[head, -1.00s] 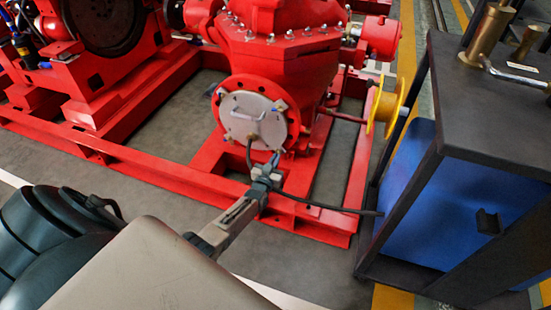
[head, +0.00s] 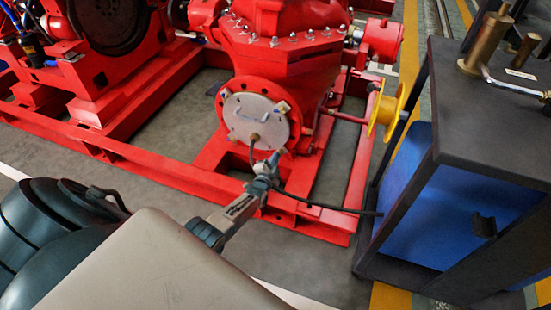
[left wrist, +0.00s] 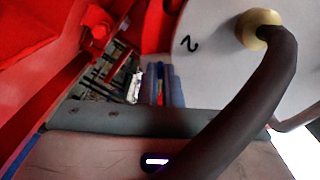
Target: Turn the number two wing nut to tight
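The round grey cover plate (head: 262,117) is on the red pump flange, with small fittings around its rim and a handle. In the left wrist view the plate (left wrist: 225,75) carries a black "2" (left wrist: 190,43). A dark hose (left wrist: 235,105) runs from a pale round fitting (left wrist: 258,28) across that view. My left gripper (head: 273,161) is at the plate's lower right edge; its tips (left wrist: 163,82) show as narrow bluish bars below the "2". The number two wing nut cannot be made out at the tips, nor can contact. My right gripper is out of view.
The hose (head: 325,207) passes close to my left gripper and runs right to a dark cart with a blue body (head: 410,190). A yellow wheel (head: 386,109) stands right of the pump. Red frame rails (head: 125,155) surround the floor near the pump.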

